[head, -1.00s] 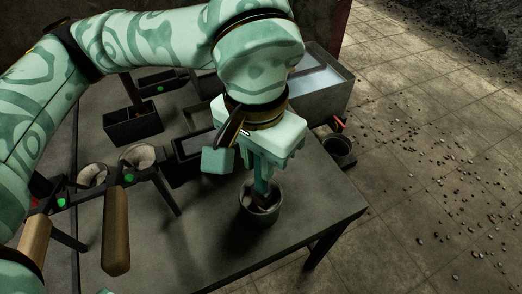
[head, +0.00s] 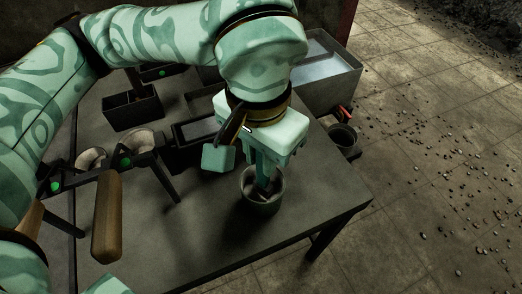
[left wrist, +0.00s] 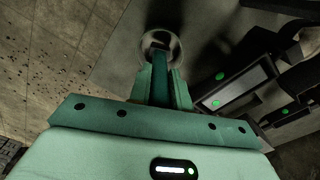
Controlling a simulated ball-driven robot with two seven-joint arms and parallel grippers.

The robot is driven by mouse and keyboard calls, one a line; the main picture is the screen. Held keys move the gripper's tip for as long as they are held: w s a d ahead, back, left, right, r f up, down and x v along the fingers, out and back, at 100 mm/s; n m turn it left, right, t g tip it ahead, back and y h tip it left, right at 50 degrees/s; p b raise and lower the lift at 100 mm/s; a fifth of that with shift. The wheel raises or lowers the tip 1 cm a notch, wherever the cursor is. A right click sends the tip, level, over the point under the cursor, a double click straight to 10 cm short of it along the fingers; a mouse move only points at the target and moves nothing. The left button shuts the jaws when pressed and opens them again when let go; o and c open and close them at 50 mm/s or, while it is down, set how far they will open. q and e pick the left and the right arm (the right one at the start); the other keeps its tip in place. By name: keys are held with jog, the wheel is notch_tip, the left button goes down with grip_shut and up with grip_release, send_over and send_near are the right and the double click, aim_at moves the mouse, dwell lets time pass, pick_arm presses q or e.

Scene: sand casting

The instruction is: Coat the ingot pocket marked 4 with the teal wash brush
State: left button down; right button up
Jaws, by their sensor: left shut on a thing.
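My left gripper (head: 262,165) points down over a round grey pot (head: 262,200) near the table's front right edge. It is shut on the teal wash brush (left wrist: 160,75), whose lower end is inside the pot's mouth. The bristles are mostly hidden by the fingers and the rim. In the left wrist view the pot (left wrist: 160,37) shows beyond the fingertips. Dark rectangular moulds stand behind and left of the gripper, one of them (head: 180,132) partly hidden by it. No number is readable, so I cannot tell which pocket is 4. My right gripper is not clearly visible.
A rack with green markers (head: 125,162) holds round cups and wooden-handled tools (head: 107,215) at left. A dark box (head: 132,110) stands at the back. A metal tray (head: 325,75) and small pot (head: 343,136) are at right. The table front (head: 200,240) is clear.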

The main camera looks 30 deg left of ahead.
pick_arm(q)
jog(key=shift+f, duration=0.65)
pick_arm(e)
jog(key=shift+s+f, duration=0.15)
jog(key=shift+f, duration=0.15)
dwell(1.2)
pick_arm(q)
jog(key=shift+r+p, duration=2)
jog(key=shift+r, duration=1.55)
pick_arm(e)
jog(key=shift+t, duration=0.4)
jog(key=shift+w+r, duration=0.25)
jog(key=shift+r, duration=0.55)
jog(key=shift+w+r, duration=0.3)
jog(key=shift+r, duration=0.5)
jog(key=shift+w+r, duration=0.25)
jog(key=shift+r, duration=0.55)
